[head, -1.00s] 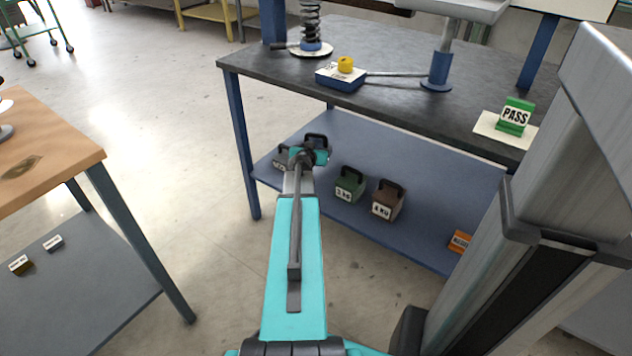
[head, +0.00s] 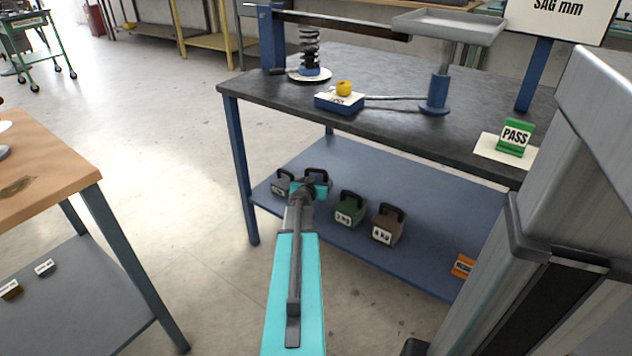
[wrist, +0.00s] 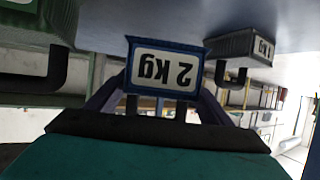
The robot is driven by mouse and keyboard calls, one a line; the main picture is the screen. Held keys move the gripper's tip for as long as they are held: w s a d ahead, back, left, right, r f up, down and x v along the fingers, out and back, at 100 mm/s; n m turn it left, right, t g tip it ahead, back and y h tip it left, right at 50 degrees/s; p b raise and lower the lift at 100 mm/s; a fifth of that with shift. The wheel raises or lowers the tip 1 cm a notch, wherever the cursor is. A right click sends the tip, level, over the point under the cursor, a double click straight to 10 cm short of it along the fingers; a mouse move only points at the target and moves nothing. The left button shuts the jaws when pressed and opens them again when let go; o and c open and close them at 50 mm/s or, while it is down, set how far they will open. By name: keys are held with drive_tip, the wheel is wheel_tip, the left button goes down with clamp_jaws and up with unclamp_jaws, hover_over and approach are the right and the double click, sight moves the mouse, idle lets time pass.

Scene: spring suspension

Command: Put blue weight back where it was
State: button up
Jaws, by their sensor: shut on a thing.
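The blue weight, labelled 2 kg, fills the middle of the wrist view (wrist: 165,68), upside down there like the whole picture. My gripper (wrist: 155,105) is shut on it. In the head view my gripper (head: 308,187) is at the lower shelf (head: 425,240), between the grey weight (head: 280,187) and the green weight (head: 347,214). There my gripper and arm hide most of the blue weight; its dark handle (head: 317,172) shows behind them. The blue weight is at or just above the shelf; I cannot tell whether it touches.
A brown 4 kg weight (head: 386,229) stands right of the green one, and an orange block (head: 463,266) is farther right. The dark bench top (head: 390,70) overhangs the shelf. A blue table leg (head: 240,170) stands left of the weights.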

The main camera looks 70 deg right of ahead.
drive_tip(key=shift+w+f, duration=0.1)
drive_tip(key=shift+f, duration=0.5)
drive_tip(key=shift+f+b, duration=0.15)
drive_tip(key=shift+b, duration=0.15)
drive_tip(key=shift+f+b, duration=0.9)
drive_tip(key=shift+f, duration=0.85)
drive_tip(key=o, duration=1.6)
drive_tip(key=shift+f, duration=0.25)
drive_tip(key=o, duration=0.5)
drive_tip(key=shift+a+r, duration=0.1)
drive_tip(key=shift+r, duration=0.05)
drive_tip(key=shift+v, duration=5.9)
